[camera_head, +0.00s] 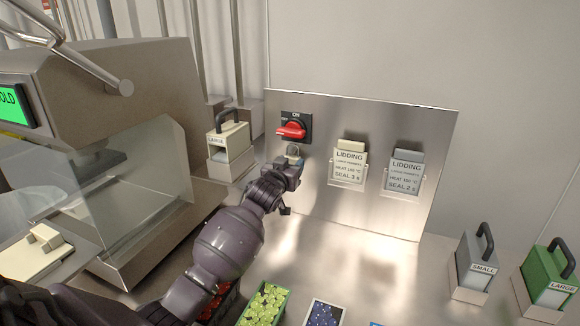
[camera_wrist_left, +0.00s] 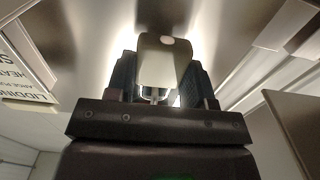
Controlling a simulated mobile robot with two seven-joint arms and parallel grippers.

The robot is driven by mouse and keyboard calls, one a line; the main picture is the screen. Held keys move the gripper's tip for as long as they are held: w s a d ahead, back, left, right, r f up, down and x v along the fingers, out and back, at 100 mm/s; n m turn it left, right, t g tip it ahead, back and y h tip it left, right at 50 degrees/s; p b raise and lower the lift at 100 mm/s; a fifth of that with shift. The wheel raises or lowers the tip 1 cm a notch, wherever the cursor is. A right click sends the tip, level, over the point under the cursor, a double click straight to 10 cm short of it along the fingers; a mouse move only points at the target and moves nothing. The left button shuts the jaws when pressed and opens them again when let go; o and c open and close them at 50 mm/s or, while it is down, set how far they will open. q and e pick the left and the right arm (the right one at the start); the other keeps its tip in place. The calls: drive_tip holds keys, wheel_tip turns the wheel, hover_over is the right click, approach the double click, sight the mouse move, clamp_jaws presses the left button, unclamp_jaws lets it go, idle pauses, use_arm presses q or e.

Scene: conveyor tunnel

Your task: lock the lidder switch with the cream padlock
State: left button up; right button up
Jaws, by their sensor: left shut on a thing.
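The lidder switch (camera_head: 291,130) is a red rotary handle on a black plate, marked ON at the top, on the upright steel panel. Its handle lies roughly level, toward the OFF side. My left gripper (camera_head: 288,170) is just below the switch, in front of the panel. It is shut on the cream padlock (camera_wrist_left: 162,62), which sits between the dark fingers in the left wrist view; shiny metal shows at its lower end. In the head view a small pale part (camera_head: 294,151) shows above the fingers. I cannot tell whether the padlock touches the switch. My right gripper is not in view.
Two LIDDING cards (camera_head: 348,164) (camera_head: 405,172) hang in holders right of the switch. A LARGE block (camera_head: 229,145) stands left of the panel, beside the machine. SMALL (camera_head: 475,268) and green LARGE (camera_head: 552,280) blocks stand at right. Food trays (camera_head: 264,303) line the front.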

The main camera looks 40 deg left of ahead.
use_arm(q)
drive_tip(key=shift+f, duration=0.85)
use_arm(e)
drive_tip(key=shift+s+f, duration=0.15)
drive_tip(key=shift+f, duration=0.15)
use_arm(q)
drive_tip(key=o, duration=1.3)
drive_tip(key=shift+o, duration=0.2)
drive_tip(key=p+v, duration=0.1)
drive_tip(key=v, duration=0.9)
drive_tip(key=shift+s+p, duration=0.35)
drive_tip(key=shift+s, duration=0.05)
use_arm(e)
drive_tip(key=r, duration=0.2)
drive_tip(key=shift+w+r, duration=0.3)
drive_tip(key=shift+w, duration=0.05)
